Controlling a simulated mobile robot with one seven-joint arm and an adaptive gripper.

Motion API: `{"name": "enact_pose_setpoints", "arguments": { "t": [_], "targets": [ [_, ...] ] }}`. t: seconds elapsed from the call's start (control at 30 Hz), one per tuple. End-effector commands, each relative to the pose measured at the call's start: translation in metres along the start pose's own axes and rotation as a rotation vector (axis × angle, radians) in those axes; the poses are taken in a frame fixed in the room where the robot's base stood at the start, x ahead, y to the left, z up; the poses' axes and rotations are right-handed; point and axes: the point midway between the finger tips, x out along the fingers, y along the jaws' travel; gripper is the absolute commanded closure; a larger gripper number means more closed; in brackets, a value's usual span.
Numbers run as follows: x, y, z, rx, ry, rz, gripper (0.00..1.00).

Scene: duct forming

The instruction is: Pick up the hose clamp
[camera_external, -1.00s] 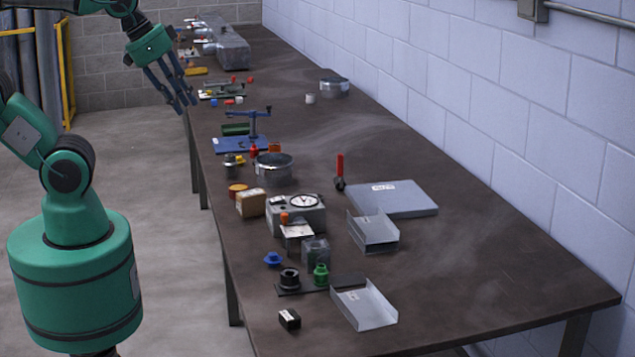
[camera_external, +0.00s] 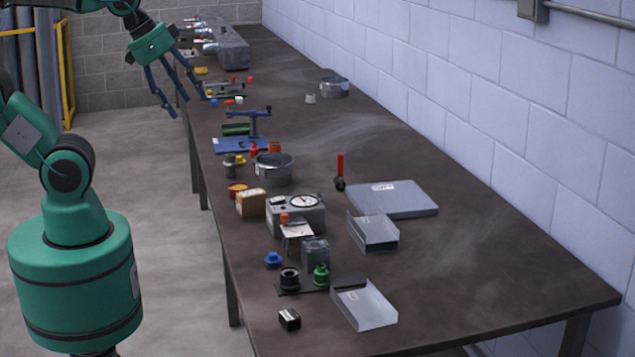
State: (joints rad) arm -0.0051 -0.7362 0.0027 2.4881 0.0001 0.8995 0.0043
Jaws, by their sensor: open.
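My gripper (camera_external: 184,100) is at the upper left, over the left edge of the workbench. Its blue fingers are spread apart and hang downward with nothing between them. Two round metal bands could be the hose clamp, and I cannot tell which. One metal band (camera_external: 334,88) lies towards the back, right of my gripper. The other metal ring (camera_external: 274,170) is larger in view and sits at mid-bench. Both are well apart from my gripper.
The long dark workbench (camera_external: 470,275) runs along a block wall. Near my gripper are a green tool (camera_external: 232,88) and a blue-based device (camera_external: 240,144). A dial gauge box (camera_external: 296,215), grey panel (camera_external: 395,199) and bent sheet-metal pieces (camera_external: 366,305) stand nearer. The bench's right side is mostly clear.

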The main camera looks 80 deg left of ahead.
Motion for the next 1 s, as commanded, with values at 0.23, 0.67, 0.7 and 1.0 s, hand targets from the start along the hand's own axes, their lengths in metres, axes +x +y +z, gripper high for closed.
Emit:
{"name": "enact_pose_setpoints", "arguments": {
  "t": [0.23,0.67,0.7,1.0],
  "targets": [
    [0.005,-0.010,-0.035,-0.004,-0.034,-0.013,0.39],
    [0.040,-0.050,-0.128,-0.013,-0.122,-0.041,0.39],
    [0.045,-0.054,-0.136,-0.013,-0.130,-0.042,0.39],
    [0.090,-0.094,-0.193,-0.022,-0.192,-0.054,0.39]
  ]
}}
